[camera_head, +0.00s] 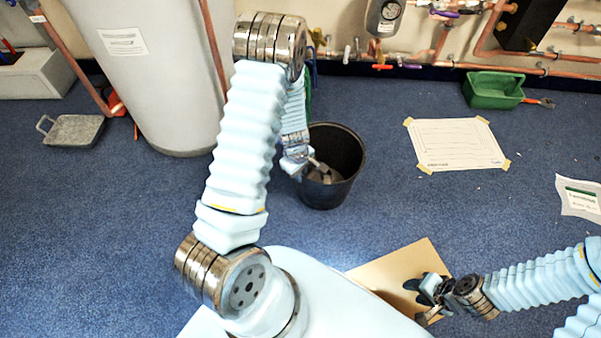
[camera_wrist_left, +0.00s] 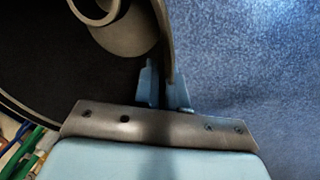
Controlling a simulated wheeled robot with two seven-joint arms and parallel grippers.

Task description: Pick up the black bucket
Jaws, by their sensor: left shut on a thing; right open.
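The black bucket (camera_head: 348,150) stands on the blue floor near the middle of the head view, next to a large grey cylinder. My left gripper (camera_head: 318,166) reaches to its left side, partly covering it. In the left wrist view, my left gripper (camera_wrist_left: 163,90) is shut on the bucket's wall, with a finger on each side of it. The bucket's dark inside (camera_wrist_left: 70,65) fills the left of that view, and a greyish-brown ring-shaped piece shows in it. My right gripper (camera_head: 430,298) is open and empty at the lower right, above a brown board.
The large grey cylinder (camera_head: 150,70) stands left of the bucket. A green tub (camera_head: 493,90) lies at the back right before copper pipes (camera_head: 440,45). A taped white sheet (camera_head: 455,143) and the brown board (camera_head: 400,268) lie on the floor. A grey tray (camera_head: 75,131) is at left.

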